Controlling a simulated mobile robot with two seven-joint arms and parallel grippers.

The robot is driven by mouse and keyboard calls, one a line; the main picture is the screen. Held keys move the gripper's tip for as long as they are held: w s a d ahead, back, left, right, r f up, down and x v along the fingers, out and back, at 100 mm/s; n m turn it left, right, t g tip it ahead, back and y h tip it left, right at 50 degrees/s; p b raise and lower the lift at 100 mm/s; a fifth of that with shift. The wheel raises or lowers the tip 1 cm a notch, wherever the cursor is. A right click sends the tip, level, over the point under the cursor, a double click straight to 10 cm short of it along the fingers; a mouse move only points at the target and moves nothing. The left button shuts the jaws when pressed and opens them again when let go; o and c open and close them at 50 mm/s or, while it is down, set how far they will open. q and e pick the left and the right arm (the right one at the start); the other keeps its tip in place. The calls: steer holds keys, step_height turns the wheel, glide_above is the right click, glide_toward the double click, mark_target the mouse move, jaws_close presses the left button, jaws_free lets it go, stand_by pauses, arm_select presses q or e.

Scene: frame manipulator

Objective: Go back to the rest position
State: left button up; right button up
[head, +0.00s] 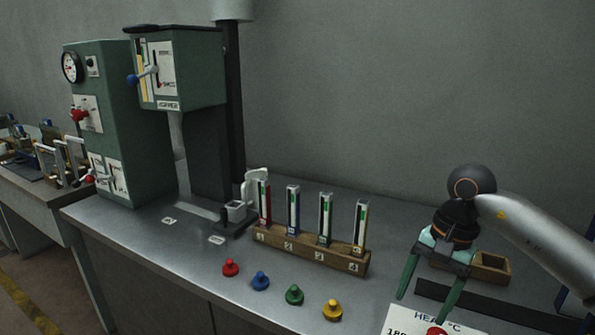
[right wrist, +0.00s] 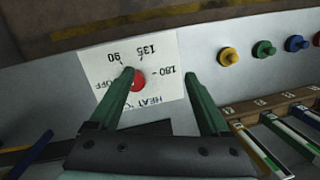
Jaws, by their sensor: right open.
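My right gripper (head: 423,306) is at the right of the bench in the head view, pointing down with its two green fingers spread and nothing between them that it grips. It is over the white heat panel (head: 404,318). In the right wrist view the fingers of the right gripper (right wrist: 159,76) stand apart above the heat panel (right wrist: 165,60). The red knob (right wrist: 138,82) on the panel shows beside the left fingertip there; I cannot tell whether they touch. My left gripper is in neither view.
A wooden rack (head: 312,250) with several coloured gauges stands left of my right gripper. Several coloured buttons, one yellow (head: 332,310), lie in front of it. A small wooden box (head: 492,268) is behind the gripper. A green machine (head: 120,125) stands at the left.

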steer(key=s+a+f+m+g+y+p, duration=0.1)
steer(key=s+a+m+y, duration=0.3)
steer(key=a, duration=0.6)
steer(key=s+a+f+m+g+y+p, duration=0.1)
steer(key=s+a+y, duration=0.1)
steer(key=a+y, duration=0.6)
steer(key=a+r+m+t+y+p, duration=0.2)
steer(key=a+r+m+t+y, duration=0.4)
steer(key=m, duration=0.9)
steer(key=w+d+f+m+t+h+p, duration=0.1)
steer(key=d+f+m+t+h, duration=0.55)
steer(key=m, duration=0.85)
steer(key=w+d+f+m+t+h+p, duration=0.1)
steer(key=d+f+m+t+h, duration=0.3)
steer(key=f+m+t+h, duration=0.7)
steer(key=s+d+f+m+g+p, duration=0.1)
steer(key=s+d+f+m+g, duration=0.2)
steer(key=s+f+m+g, duration=0.3)
steer(key=s+d+f+m+g, duration=0.3)
steer(key=s+f+m+g, duration=0.3)
steer(key=s+f+m, duration=0.1)
steer(key=shift+s+m+p, duration=0.35)
steer(key=shift+s+m, duration=0.45)
steer(key=shift+s, duration=0.45)
steer(key=shift+f+h, duration=0.1)
steer(key=shift+h, duration=0.15)
steer(key=shift+c, duration=0.4)
